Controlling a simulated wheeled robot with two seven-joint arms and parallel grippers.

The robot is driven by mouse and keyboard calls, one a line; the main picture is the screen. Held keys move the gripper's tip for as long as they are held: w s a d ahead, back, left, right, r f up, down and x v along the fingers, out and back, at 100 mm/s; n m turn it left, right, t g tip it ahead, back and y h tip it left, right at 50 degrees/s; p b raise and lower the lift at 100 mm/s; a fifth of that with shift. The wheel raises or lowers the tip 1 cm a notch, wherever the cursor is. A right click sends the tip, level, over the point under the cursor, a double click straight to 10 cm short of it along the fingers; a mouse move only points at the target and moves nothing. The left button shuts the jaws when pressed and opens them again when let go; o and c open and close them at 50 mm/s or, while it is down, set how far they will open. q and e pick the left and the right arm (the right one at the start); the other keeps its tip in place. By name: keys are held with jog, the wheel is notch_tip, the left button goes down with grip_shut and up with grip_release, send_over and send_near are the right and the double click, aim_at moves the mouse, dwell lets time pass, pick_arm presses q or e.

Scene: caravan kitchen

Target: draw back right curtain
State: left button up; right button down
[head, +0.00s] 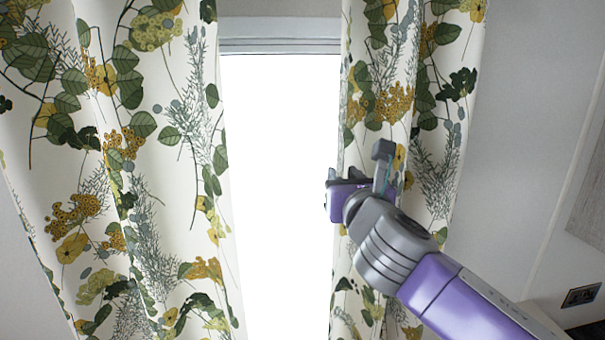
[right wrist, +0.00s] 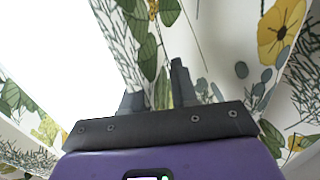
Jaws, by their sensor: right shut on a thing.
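The right curtain (head: 440,110) is white with green leaves and yellow flowers, and hangs in folds right of the bright window (head: 280,190). My right gripper (head: 368,170) is at the curtain's inner edge, partway down, shut on its fabric. In the right wrist view the curtain (right wrist: 215,45) runs between the two fingers of the gripper (right wrist: 158,90). Part of the curtain is hidden behind my right arm in the head view. My left gripper is not in view.
The left curtain (head: 130,150), in the same pattern, hangs left of the window. A pale wall (head: 520,130) is right of the right curtain, with a dark socket plate (head: 581,295) low at the right edge. A window frame bar (head: 280,36) runs above.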

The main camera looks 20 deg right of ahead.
jog(key=shift+s+d+p, duration=0.15)
jog(key=shift+s+d, duration=0.1)
jog(key=shift+d, duration=0.5)
jog(key=shift+s+d+p, duration=0.2)
jog(key=shift+d, duration=0.55)
jog(key=shift+s+d+p, duration=0.15)
jog(key=shift+s+d, duration=0.1)
jog(key=shift+d, duration=0.5)
jog(key=c, duration=1)
grip_release()
jog(key=shift+r, duration=0.1)
jog(key=shift+o, duration=0.2)
jog(key=v, duration=0.7)
jog(key=shift+s+b, duration=0.3)
jog(key=shift+b, duration=0.1)
